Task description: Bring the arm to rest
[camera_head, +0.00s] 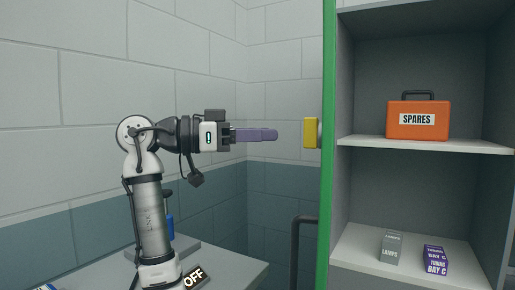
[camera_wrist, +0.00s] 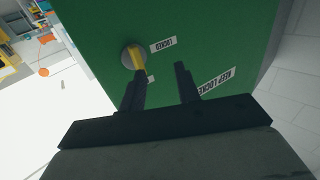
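My arm stretches out to the right in the head view, with my gripper (camera_head: 276,134) level and pointing at a green panel seen edge-on. In the wrist view my gripper (camera_wrist: 161,72) has its two dark fingers apart, with only green panel showing between them. A yellow handle (camera_head: 310,132) on the panel stands just beyond the fingertips, with a visible gap. In the wrist view the yellow handle (camera_wrist: 138,60) sits on a grey round base, partly behind the left finger. A "LOCKED" label (camera_wrist: 163,45) is beside it.
The green panel (camera_head: 328,200) borders a grey shelf unit (camera_head: 425,146) holding an orange SPARES box (camera_head: 418,120), a grey LAMPS box (camera_head: 391,249) and a purple TUBING box (camera_head: 434,260). A dark rail (camera_head: 295,250) stands below the handle. A block wall (camera_head: 90,90) is behind my arm.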

